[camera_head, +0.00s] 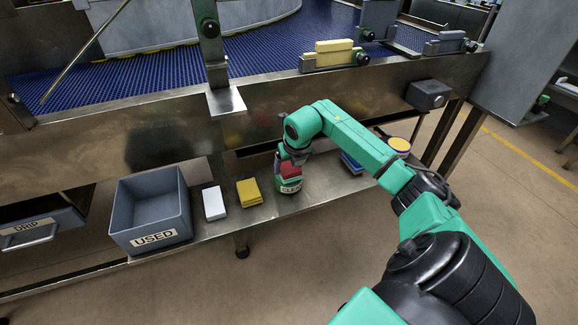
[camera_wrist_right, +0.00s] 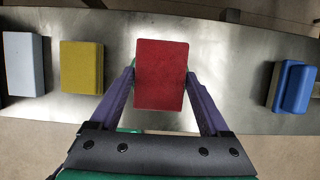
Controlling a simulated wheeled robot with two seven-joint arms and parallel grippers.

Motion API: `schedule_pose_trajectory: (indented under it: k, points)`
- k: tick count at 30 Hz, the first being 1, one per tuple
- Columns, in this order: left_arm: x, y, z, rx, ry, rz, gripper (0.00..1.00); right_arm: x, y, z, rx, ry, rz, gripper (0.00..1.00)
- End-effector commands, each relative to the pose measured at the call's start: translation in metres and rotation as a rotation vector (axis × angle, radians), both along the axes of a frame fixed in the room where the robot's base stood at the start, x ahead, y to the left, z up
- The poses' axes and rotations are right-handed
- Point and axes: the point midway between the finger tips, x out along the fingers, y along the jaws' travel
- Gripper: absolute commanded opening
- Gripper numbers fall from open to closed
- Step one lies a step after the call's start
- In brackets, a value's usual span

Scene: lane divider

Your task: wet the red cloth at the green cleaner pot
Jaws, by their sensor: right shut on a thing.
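The red cloth (camera_head: 289,170) is a folded block, held between the two purple fingers of my right gripper (camera_head: 291,163). In the right wrist view the red cloth (camera_wrist_right: 161,75) fills the space between the fingertips, and my right gripper (camera_wrist_right: 161,88) is shut on it. The green cleaner pot (camera_head: 289,187) with a pale label stands on the low shelf, directly under the cloth in the head view. The cloth hides the pot's mouth, so I cannot tell whether it touches the inside. My left gripper is not in view.
On the shelf (camera_head: 228,226), left of the pot, are a yellow cloth (camera_head: 249,192), a white cloth (camera_head: 213,203) and a grey USED bin (camera_head: 128,238). To the right are blue cloths (camera_head: 350,162) and a yellow-topped round pot (camera_head: 399,145). The conveyor frame (camera_head: 172,135) rises behind.

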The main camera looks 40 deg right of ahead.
Motion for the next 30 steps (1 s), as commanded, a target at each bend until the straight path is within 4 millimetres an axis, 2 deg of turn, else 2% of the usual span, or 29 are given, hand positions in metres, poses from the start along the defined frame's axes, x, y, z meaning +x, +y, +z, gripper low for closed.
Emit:
schedule_pose_trajectory:
  k: [1,15,30]
  points:
    - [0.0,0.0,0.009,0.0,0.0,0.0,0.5,0.0,0.0,0.01,0.0,-0.001,0.0,0.36]
    - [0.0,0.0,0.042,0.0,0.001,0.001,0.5,0.0,0.0,0.057,-0.002,-0.002,0.0,0.36]
    - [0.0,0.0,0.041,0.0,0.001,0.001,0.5,0.0,0.0,0.057,-0.001,-0.002,0.0,0.36]
